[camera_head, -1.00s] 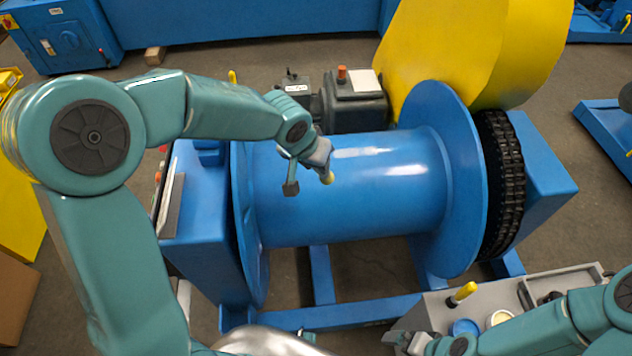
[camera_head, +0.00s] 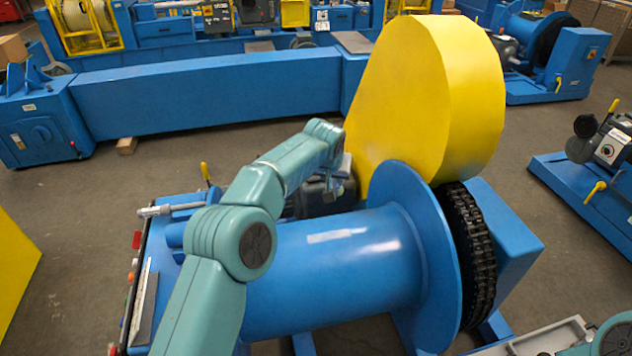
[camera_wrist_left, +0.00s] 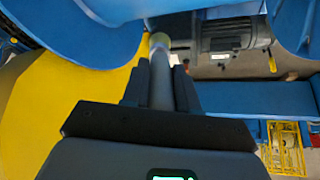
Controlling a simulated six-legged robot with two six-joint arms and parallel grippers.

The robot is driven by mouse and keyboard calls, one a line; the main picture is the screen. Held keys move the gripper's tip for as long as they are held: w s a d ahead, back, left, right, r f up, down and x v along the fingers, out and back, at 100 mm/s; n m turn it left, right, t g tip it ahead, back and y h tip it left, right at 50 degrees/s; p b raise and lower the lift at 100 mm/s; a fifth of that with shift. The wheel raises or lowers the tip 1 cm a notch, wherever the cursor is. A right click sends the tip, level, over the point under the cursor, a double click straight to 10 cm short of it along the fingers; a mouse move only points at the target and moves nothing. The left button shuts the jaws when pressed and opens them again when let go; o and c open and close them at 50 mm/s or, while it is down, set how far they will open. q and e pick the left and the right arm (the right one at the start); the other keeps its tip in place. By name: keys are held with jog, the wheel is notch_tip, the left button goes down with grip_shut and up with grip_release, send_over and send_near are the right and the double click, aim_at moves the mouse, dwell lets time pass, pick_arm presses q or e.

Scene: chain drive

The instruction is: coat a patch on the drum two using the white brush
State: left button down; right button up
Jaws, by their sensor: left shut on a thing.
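A large blue drum (camera_head: 330,275) with round end flanges lies on its side in front of me. A pale patch (camera_head: 337,235) shows on its upper surface; a softer glare lies beside it. My left gripper (camera_head: 336,180) is beyond the drum's far side, near the yellow guard. In the left wrist view it is shut on a grey rod with a pale yellow tip, which I take to be the brush (camera_wrist_left: 160,85). The tip looks close to a blue edge there, but I cannot tell if it touches. My right gripper is out of view.
A tall yellow guard (camera_head: 430,90) and a black chain (camera_head: 468,255) stand at the drum's right end. A dark motor (camera_head: 318,198) sits behind the drum. A grey tray (camera_head: 545,338) shows at lower right. Open floor lies behind, before a long blue beam (camera_head: 210,95).

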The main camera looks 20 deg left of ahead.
pick_arm(q)
jog(key=d+f+m+b, duration=0.1)
jog(key=d+f, duration=0.4)
jog(key=f, duration=0.4)
jog(key=shift+w+f+t, duration=0.15)
jog(key=shift+w+t, duration=0.15)
jog(key=shift+t, duration=0.1)
jog(key=shift+d, duration=0.1)
